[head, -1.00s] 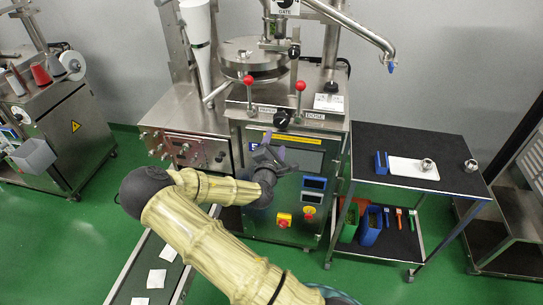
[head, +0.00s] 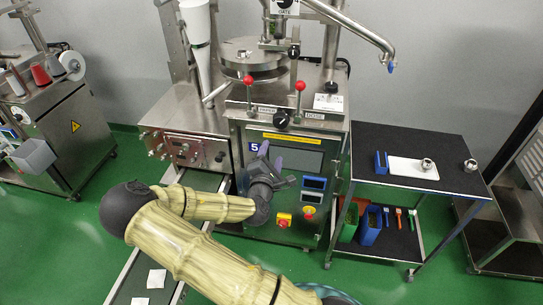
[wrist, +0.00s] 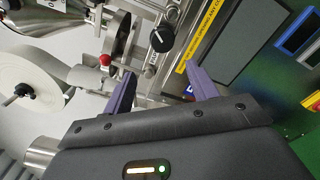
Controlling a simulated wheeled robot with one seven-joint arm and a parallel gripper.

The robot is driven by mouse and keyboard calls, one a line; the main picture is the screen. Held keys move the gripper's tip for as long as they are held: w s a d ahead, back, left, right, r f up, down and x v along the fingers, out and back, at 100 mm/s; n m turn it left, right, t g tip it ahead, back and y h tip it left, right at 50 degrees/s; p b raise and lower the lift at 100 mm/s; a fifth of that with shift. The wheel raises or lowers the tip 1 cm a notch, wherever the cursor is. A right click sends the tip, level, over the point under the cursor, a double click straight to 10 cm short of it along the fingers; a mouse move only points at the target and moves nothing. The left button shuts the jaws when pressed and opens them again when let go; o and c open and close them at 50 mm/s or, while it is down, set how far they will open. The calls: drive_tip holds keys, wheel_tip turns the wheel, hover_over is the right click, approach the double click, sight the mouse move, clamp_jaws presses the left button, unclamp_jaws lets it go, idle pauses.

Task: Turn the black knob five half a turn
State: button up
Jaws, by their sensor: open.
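The black knob (head: 281,119) sits on the sloping steel top edge of the middle machine, between the PAPER and DOSE labels. A blue sign with a white 5 (head: 254,147) is on the front below it. In the wrist view the round black knob (wrist: 161,39) has a white pointer line and lies beyond the fingertips, roughly between them in the picture. My gripper (head: 271,157) is open and empty in front of the machine, below the knob and apart from it. Its two purple fingers also show in the wrist view (wrist: 160,72).
Two red-balled levers (head: 248,81) (head: 300,86) flank the knob. Small displays (head: 314,183) and a red switch on yellow (head: 284,220) are on the machine front. A black-topped cart (head: 400,140) stands at right. A conveyor (head: 133,270) lies at lower left.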

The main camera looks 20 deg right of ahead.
drive_tip(key=shift+d, duration=0.1)
drive_tip(key=shift+s, duration=0.1)
idle(0.4)
drive_tip(key=p+v, duration=0.8)
drive_tip(key=v, duration=0.9)
drive_tip(key=shift+a, duration=0.25)
drive_tip(key=shift+s+f, duration=0.1)
